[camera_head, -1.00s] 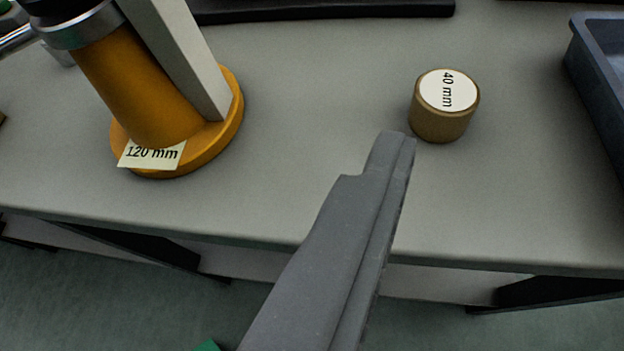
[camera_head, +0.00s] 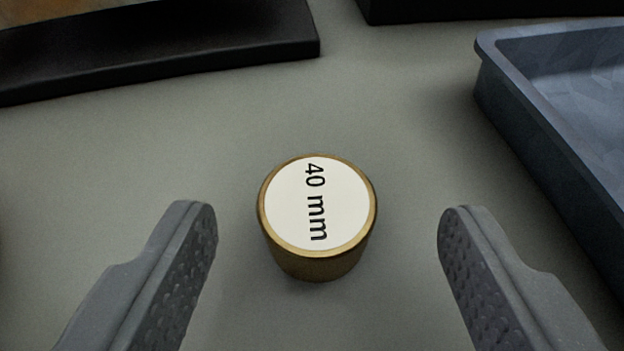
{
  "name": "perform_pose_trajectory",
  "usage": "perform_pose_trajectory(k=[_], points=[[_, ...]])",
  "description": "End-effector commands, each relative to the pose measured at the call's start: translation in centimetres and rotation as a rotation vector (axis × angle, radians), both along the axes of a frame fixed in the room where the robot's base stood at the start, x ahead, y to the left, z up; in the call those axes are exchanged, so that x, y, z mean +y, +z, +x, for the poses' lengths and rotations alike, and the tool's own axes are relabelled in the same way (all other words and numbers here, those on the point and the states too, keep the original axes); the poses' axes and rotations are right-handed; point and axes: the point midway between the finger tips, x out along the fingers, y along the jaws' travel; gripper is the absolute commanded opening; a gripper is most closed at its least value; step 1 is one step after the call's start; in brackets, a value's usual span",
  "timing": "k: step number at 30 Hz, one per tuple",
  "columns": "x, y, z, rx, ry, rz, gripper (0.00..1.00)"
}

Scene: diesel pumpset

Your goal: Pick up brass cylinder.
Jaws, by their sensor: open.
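The brass cylinder (camera_head: 318,264) stands upright on the grey table, with a white round label reading "40 mm" on its top. My gripper (camera_head: 328,222) is open, with one finger to the left of the cylinder and one to the right. There is a clear gap between each finger and the cylinder, and neither finger touches it. The textured inner pads of both fingers show. The cylinder's base is partly hidden under its own top from this angle.
A blue-grey tray (camera_head: 560,120) lies at the right, near the right finger. A black-edged board (camera_head: 180,50) is at the back left, and another dark object (camera_head: 450,8) is at the back. The table (camera_head: 400,120) around the cylinder is clear.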

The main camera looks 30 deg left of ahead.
Motion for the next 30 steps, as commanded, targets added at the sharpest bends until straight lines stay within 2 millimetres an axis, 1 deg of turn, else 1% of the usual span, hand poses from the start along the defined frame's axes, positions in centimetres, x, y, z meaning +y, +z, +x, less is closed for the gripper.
perform_pose_trajectory(k=[1,3,7,10,15,16,17,18,20,21,22,30], points=[[0.5,-0.6,0.5,-0.001,0.004,0.0,0.62],[1.0,-1.3,1.2,-0.001,0.004,-0.001,0.62],[1.6,-2.0,2.5,0.002,0.002,0.002,0.62],[1.8,-2.2,2.9,0.002,0.002,0.002,0.62],[1.8,-2.0,2.9,0.002,0.001,0.001,0.62],[1.8,-2.0,2.9,0.002,0.001,0.001,0.56],[1.8,-2.0,2.9,0.002,0.001,0.001,0.48],[1.8,-2.0,2.9,0.002,0.001,0.001,0.37],[1.8,-2.0,2.9,0.002,0.001,0.001,0.2],[1.8,-2.0,2.9,0.002,0.001,0.001,0.09],[1.8,-2.0,2.9,0.002,0.001,0.001,0.06],[1.8,-2.0,2.9,0.001,0.002,0.0,0.06]])
